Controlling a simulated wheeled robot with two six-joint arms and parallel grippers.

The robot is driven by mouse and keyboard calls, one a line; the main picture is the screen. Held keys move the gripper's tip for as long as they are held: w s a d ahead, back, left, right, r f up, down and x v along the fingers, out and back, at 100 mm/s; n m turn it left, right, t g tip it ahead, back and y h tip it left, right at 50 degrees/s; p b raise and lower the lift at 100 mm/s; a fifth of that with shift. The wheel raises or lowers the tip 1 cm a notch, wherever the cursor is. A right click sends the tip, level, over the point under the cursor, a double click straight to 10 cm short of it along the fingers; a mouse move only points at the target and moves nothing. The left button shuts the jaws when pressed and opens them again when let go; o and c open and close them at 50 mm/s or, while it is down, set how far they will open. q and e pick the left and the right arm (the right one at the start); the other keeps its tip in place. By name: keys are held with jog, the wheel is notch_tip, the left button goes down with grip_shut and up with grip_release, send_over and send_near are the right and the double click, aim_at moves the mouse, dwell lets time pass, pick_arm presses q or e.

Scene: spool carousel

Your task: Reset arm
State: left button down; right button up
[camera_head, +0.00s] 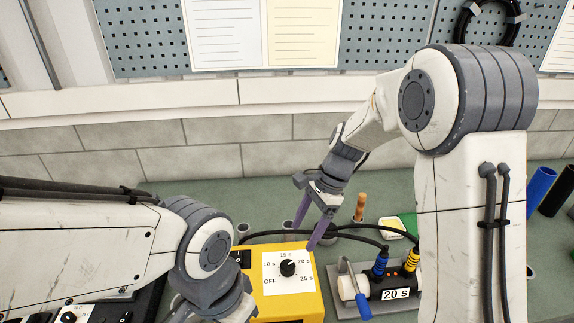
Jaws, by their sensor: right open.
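My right gripper (305,236) hangs above the back of the yellow timer box (310,305), its two purple fingers spread apart with nothing between them. The fingertips overlap the box's rear edge in the picture; whether they touch it I cannot tell. My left arm comes in from the left, its wrist low in front of the box. Only a sliver of my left gripper (182,311) shows at the bottom edge, and its jaw state is hidden. The black dial (288,268) on the box has marks from OFF to 25 s.
Right of the box, a black device (385,286) labelled 20 s sits on a grey plate with blue and yellow plugs. Black cables run behind the box. A wooden handle (360,207) stands behind. Blue and black cylinders (540,187) are at the far right.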

pick_arm(q)
notch_tip(320, 180, down, 5)
jog(key=b, duration=0.5)
jog(key=shift+f, duration=0.15)
pick_arm(e)
jog(key=s+a+n+h, duration=0.1)
jog(key=s+a+n, duration=0.1)
jog(key=s+n, duration=0.8)
jog(key=s+a+f+n+t+h, duration=0.1)
jog(key=s+a+n+h, duration=0.1)
jog(key=s+n, duration=0.9)
jog(key=s, duration=0.2)
jog(key=shift+s+n, duration=0.3)
jog(key=shift+a+f, duration=0.1)
jog(key=shift+a, duration=0.05)
